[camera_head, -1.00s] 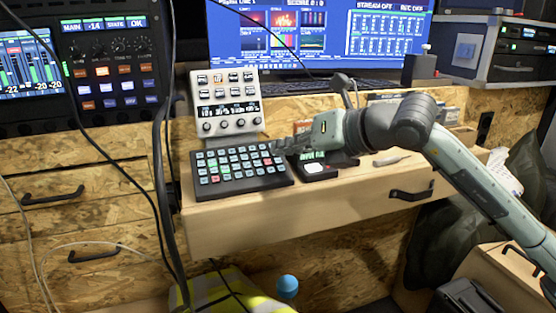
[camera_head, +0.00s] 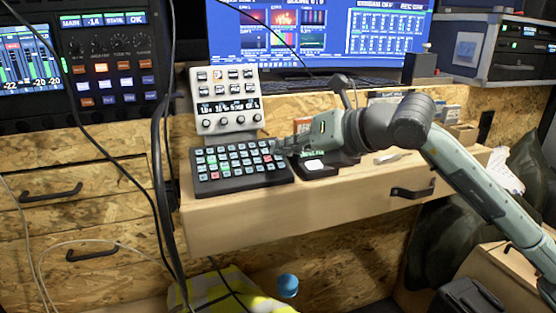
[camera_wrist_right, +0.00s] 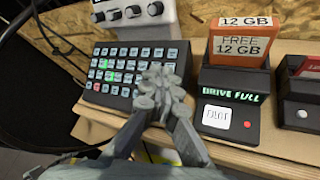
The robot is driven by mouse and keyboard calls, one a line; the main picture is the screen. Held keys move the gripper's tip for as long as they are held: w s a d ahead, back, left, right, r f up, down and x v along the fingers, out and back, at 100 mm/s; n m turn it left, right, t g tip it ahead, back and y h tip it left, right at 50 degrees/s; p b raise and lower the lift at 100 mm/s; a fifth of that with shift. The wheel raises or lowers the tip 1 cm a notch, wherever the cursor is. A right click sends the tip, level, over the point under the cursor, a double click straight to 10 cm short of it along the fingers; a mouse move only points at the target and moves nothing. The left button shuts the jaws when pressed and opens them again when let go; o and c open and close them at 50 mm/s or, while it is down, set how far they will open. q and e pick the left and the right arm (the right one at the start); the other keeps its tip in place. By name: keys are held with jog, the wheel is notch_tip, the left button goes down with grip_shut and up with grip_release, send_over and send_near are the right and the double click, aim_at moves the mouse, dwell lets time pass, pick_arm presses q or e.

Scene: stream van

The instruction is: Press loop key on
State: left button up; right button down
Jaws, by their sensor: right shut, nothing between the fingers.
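A black keypad (camera_head: 232,185) with rows of small keys, several lit green or red, lies on the wooden desk. It also shows in the right wrist view (camera_wrist_right: 105,101). Key labels are too small to read, so I cannot tell which is the loop key. My right gripper (camera_head: 280,147) is shut and empty, with its fingertips at the keypad's back right part. In the right wrist view the fingertips (camera_wrist_right: 156,88) cover some right-hand keys; I cannot tell whether they touch. My left gripper is not in view.
A white panel with knobs (camera_head: 228,100) stands behind the keypad. Right of the keypad is a black dock (camera_wrist_right: 240,100) reading "DRIVE FULL", with a white button (camera_wrist_right: 216,118) and an orange cartridge (camera_wrist_right: 240,38). A dark cable (camera_head: 160,130) hangs left of the keypad.

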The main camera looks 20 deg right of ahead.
jog(key=shift+f+b, duration=0.25)
jog(key=shift+b, duration=0.1)
dwell(0.4)
jog(key=shift+r, duration=0.1)
jog(key=shift+s+r+p, duration=0.2)
jog(key=shift+r+p, duration=0.1)
jog(key=shift+r, duration=0.3)
jog(key=r, duration=0.1)
jog(key=s+r+p, duration=0.1)
jog(key=r, duration=0.1)
jog(key=s+r+p, duration=0.1)
jog(key=shift+r, duration=0.3)
dwell(0.7)
